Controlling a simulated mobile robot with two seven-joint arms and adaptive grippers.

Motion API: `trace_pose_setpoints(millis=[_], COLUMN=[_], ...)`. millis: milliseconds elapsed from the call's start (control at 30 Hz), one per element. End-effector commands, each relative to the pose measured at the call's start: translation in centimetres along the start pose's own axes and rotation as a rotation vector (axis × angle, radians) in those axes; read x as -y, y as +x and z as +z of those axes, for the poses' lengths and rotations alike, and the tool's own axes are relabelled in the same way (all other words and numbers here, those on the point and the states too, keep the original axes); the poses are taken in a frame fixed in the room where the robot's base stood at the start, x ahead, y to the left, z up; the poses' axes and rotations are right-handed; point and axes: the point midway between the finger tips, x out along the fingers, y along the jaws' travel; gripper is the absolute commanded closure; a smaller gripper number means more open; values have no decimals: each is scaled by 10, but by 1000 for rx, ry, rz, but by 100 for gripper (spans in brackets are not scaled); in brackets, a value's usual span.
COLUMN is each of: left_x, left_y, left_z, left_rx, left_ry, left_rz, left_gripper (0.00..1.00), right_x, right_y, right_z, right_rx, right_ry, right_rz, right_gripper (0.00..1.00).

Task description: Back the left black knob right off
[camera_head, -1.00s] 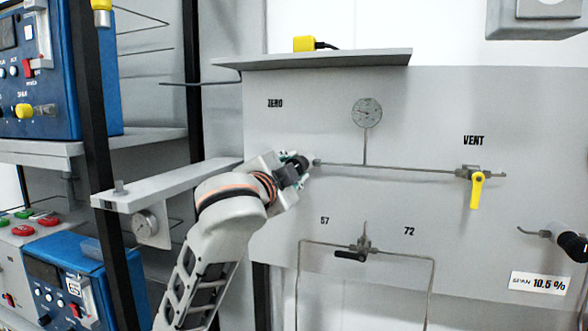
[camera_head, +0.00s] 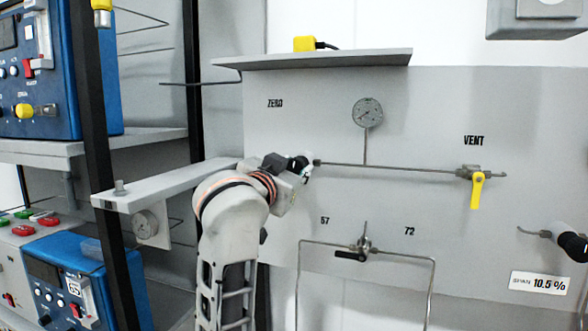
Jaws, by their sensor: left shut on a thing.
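The left black knob (camera_head: 297,162) sits below the ZERO label, at the left end of the thin horizontal pipe. My left gripper (camera_head: 302,168) reaches it from the left and is shut on it. The fingers and wrist hide most of the knob, so I cannot tell whether it is still threaded on its fitting (camera_head: 316,162). A second black knob (camera_head: 572,246) is at the right edge, above the SPAN 10.5 % label. My right gripper is out of view.
A round gauge (camera_head: 367,112) stands above the pipe. A yellow VENT handle (camera_head: 477,190) hangs at its right end. A grey shelf (camera_head: 330,59) juts out above, and a bracket arm (camera_head: 165,185) lies left of my wrist. Bent tubing with a black lever (camera_head: 350,255) is below.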

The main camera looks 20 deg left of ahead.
Motion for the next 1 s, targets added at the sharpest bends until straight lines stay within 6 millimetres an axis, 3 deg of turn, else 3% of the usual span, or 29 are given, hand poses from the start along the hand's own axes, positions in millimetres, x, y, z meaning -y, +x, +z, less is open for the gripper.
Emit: trace_pose_setpoints(millis=[567, 600, 633, 1000], left_x=[-1, -1, -1, 0], left_y=[0, 0, 0, 0], left_z=[1, 0, 0, -1], left_rx=[2, 1, 1, 0], left_ry=[-31, -31, -30, -31], left_rz=[1, 1, 1, 0], left_gripper=[93, 64, 56, 55], right_x=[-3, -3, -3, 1], right_y=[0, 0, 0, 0], right_z=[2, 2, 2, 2], right_rx=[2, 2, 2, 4], right_ry=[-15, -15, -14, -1], right_rz=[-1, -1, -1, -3], right_gripper=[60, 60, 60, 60])
